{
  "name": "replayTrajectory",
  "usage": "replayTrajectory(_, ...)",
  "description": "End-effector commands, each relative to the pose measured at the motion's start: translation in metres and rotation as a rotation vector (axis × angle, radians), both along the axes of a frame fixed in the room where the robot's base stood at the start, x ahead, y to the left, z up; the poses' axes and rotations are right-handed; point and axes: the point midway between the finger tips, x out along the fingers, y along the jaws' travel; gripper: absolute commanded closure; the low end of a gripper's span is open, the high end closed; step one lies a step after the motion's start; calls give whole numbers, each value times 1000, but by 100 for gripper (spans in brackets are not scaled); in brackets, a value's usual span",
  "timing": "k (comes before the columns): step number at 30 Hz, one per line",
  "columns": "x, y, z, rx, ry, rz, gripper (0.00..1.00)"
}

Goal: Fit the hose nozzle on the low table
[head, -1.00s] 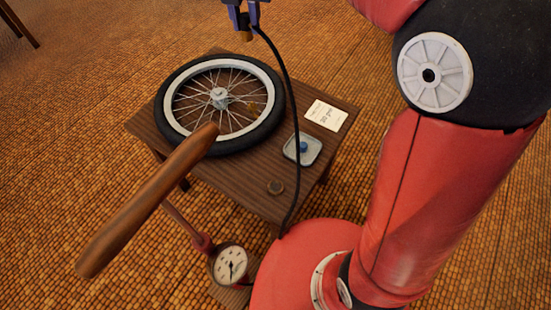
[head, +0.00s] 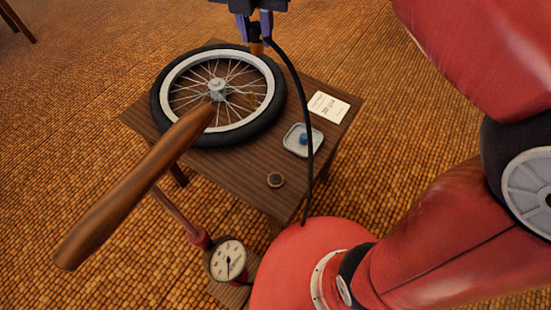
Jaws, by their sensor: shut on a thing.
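My gripper (head: 255,30) is at the top of the head view, shut on the brass hose nozzle (head: 257,47), of which only a small part shows. The black hose (head: 297,85) runs from it down past the table's right side. A bicycle wheel (head: 160,120) with a black tyre and pale rim lies flat on the low brown table (head: 235,170). The nozzle appears over the wheel's far right edge in the picture; its height above the tyre is hard to judge. A small yellowish part (head: 252,98) shows among the spokes at the right, too small to make out.
A small pale tray (head: 290,148) holding a blue piece (head: 304,139), a printed card (head: 328,106) and a small round brown piece (head: 275,180) lie on the table. The pump's gauge (head: 228,260) and wooden handle (head: 135,190) stand in front, the handle partly covering the wheel.

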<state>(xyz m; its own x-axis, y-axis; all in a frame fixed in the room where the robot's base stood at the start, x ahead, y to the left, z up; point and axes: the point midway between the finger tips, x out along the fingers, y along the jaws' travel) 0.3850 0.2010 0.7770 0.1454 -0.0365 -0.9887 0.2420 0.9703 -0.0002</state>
Motion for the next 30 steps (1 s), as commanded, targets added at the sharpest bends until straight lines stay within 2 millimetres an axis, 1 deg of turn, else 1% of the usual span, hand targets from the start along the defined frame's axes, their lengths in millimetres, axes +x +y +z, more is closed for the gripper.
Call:
replayTrajectory(3,-10,-3,0,1,-1,0,100)
replayTrajectory(30,-78,-26,0,2,-1,-1,100)
